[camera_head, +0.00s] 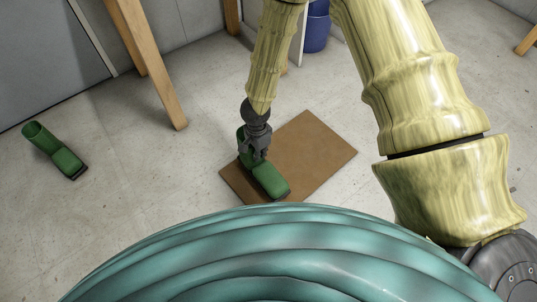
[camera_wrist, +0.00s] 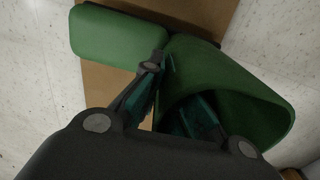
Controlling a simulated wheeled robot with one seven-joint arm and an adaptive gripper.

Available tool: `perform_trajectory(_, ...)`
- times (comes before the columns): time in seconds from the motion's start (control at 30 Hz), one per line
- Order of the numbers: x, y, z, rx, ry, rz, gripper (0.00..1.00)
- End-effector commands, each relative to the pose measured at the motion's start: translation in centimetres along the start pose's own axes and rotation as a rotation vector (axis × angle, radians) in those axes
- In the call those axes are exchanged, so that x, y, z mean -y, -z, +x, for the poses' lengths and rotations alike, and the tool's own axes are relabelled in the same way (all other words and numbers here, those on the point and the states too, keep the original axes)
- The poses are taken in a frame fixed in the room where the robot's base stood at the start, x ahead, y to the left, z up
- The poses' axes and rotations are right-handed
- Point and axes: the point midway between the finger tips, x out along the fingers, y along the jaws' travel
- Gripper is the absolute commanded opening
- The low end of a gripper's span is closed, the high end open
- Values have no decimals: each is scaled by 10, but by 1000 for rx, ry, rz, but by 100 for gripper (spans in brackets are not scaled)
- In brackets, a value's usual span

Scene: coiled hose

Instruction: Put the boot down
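A green boot (camera_head: 268,179) is over the brown mat (camera_head: 318,148) in the head view, its toe toward the lower right. Whether its sole touches the mat is hard to tell. My gripper (camera_head: 254,157) is at the boot's shaft. In the wrist view the boot (camera_wrist: 225,75) shows its open shaft at right and its toe at upper left. My gripper (camera_wrist: 172,85) has one finger outside the shaft and the other inside the opening, closed on the shaft wall between them. The inner fingertip is partly hidden.
A second green boot (camera_head: 58,154) lies on the pale floor at left, apart from the mat. Wooden legs (camera_head: 150,70) stand behind, with a blue bucket (camera_head: 315,30) at the back. The floor between second boot and mat is clear.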

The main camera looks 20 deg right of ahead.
Motion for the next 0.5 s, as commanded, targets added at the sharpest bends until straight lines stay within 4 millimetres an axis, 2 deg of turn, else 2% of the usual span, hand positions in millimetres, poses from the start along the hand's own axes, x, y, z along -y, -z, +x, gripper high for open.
perform_trajectory(0.1, 1, 20, 3, 1, 2, 4, 0)
perform_trajectory(0.2, 1, 29, 3, 1, 2, 2, 0)
perform_trajectory(0.5, 1, 41, 4, 1, 1, 1, 0)
